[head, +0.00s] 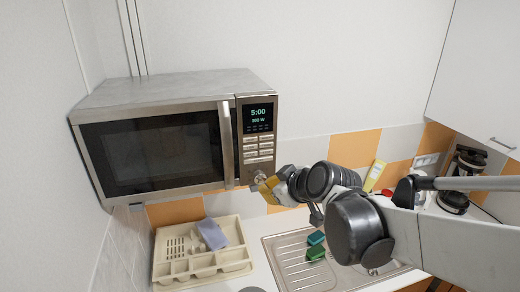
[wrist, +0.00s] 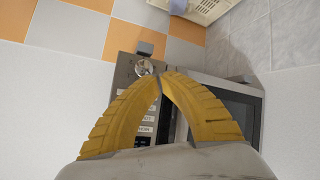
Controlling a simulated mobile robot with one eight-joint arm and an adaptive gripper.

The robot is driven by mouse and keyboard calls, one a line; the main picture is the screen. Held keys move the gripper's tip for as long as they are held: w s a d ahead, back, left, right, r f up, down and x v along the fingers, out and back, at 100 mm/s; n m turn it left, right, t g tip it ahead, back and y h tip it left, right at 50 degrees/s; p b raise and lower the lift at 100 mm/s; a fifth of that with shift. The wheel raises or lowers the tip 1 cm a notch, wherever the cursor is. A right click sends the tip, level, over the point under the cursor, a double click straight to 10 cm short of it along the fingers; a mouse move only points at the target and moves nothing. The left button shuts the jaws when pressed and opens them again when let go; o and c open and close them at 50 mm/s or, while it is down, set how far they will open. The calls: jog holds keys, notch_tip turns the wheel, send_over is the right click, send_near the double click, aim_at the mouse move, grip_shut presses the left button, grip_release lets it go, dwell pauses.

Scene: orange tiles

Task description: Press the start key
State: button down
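A silver microwave (head: 160,95) hangs or stands against the wall. Its control panel (head: 258,102) has a lit display (head: 258,117) reading 5:00 and 100 W, above rows of small keys (head: 258,148). The key labels are too small for me to tell which is start. A round knob (head: 260,177) sits at the panel's bottom. My gripper (head: 267,186) is at the panel's lower end, near the knob. In the wrist view, its yellow fingers (wrist: 161,76) meet at the tips, holding nothing. The panel keys (wrist: 147,128) are partly hidden behind them; I cannot tell whether the tips touch anything.
Below are a beige cutlery tray (head: 190,270) with a purple item (head: 212,235), and a steel sink (head: 300,268) with green sponges (head: 316,245). A yellow bottle (head: 374,175) and a coffee maker (head: 459,180) stand at right. The microwave door handle (head: 227,142) is left of the panel.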

jog(key=b, duration=0.1)
send_near(254, 169)
jog(key=shift+s+f+x, duration=0.1)
jog(key=shift+x, duration=1.3)
jog(key=shift+s+f+x, duration=0.15)
jog(key=shift+x, duration=1.2)
jog(key=shift+w+a, duration=0.1)
jog(key=shift+w, duration=0.05)
jog(key=shift+w+a+b, duration=0.1)
jog(key=shift+w+b, duration=0.25)
